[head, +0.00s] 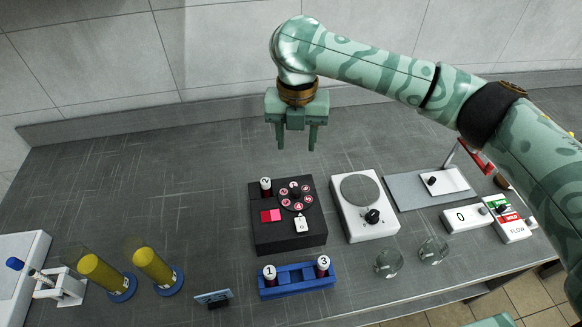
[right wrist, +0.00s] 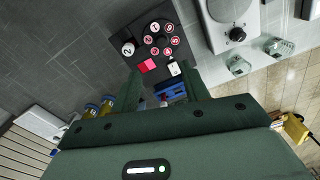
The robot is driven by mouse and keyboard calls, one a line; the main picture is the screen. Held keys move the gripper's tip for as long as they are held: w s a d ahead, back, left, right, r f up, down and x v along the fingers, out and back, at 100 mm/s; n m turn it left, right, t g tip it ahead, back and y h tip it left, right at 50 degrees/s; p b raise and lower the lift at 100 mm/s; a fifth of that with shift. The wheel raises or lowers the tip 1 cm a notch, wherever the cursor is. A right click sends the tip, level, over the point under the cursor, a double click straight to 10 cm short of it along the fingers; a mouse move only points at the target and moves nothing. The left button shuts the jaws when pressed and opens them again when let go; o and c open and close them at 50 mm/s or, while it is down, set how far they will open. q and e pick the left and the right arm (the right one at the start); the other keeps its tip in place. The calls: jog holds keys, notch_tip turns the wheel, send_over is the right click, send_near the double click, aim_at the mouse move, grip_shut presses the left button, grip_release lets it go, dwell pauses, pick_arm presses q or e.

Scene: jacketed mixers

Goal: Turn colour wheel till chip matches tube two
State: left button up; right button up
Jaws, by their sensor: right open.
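A black box (head: 290,236) carries a round black colour wheel (head: 295,195) ringed with several numbered red-and-white discs. Tube two (head: 265,184), with a white cap marked 2, stands upright in the box's back left corner; its contents are mostly hidden. Two colour patches lie side by side before it: a crimson patch (head: 265,217) and a lighter pink patch (head: 276,214); they differ. A white pointer tag (head: 300,224) sits in front of the wheel. My right gripper (head: 296,146) is open and empty above and behind the box. The wheel (right wrist: 162,40) also shows in the right wrist view. My left gripper is out of view.
A blue rack (head: 297,281) with tubes 1 and 3 stands in front of the box. A white stirrer (head: 364,206) with a black knob is close on the right, with glass beakers (head: 388,263) before it. Yellow cylinders (head: 103,272) stand at left. The back left counter is clear.

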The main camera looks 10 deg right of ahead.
jog(key=b, duration=0.4)
send_over(296, 190)
notch_tip(296, 190, down, 10)
jog(key=shift+w+r, duration=0.1)
jog(key=shift+w, duration=0.05)
jog(key=f, duration=0.1)
jog(key=f+b, duration=0.1)
jog(key=f, duration=0.2)
jog(key=shift+s+f+b, duration=0.2)
jog(key=shift+s+b, duration=0.05)
jog(key=shift+b, duration=0.05)
jog(key=shift+f, duration=0.4)
jog(key=shift+w+f, duration=0.1)
jog(key=shift+f, duration=0.15)
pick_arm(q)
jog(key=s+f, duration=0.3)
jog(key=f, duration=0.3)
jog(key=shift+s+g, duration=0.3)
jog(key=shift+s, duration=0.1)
pick_arm(e)
jog(key=c, duration=1)
